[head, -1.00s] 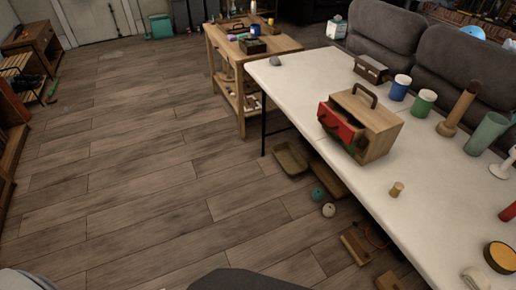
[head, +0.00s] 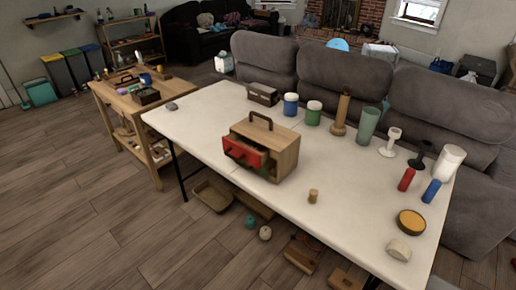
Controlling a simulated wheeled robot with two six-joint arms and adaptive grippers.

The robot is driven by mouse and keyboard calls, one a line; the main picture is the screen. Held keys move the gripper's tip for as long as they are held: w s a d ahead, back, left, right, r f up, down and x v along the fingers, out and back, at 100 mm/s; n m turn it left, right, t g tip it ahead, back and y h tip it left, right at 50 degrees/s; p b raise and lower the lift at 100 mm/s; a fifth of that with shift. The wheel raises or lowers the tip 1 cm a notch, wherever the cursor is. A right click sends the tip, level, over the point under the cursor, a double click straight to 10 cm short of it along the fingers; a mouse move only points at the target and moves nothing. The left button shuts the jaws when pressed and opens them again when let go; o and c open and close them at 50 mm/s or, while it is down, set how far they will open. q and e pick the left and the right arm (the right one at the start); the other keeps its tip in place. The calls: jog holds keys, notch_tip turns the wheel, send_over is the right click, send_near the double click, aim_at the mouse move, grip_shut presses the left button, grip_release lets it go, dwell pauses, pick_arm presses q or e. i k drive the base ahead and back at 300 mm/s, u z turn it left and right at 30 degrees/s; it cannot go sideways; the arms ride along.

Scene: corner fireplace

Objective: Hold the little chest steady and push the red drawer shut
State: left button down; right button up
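The little wooden chest (head: 284,158) stands upright on the white table (head: 205,124), with a dark carrying handle on top. Its red drawer (head: 243,152) faces left and toward me, and it sticks out of the chest's front. A dark green part shows beneath the red drawer, perhaps a second drawer. Neither of my grippers shows in the head view, and nothing touches the chest.
A small wooden cylinder (head: 313,196) stands on the table right of the chest. Behind are a dark box (head: 263,95), a blue jar (head: 291,105) and a green jar (head: 313,113). Bare tabletop lies left of the chest. A grey sofa (head: 340,78) lines the table's far side.

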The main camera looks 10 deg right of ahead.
aim_at(238, 146)
jog(key=u, duration=1.1)
jog(key=i, duration=2.4)
jog(key=z, duration=2)
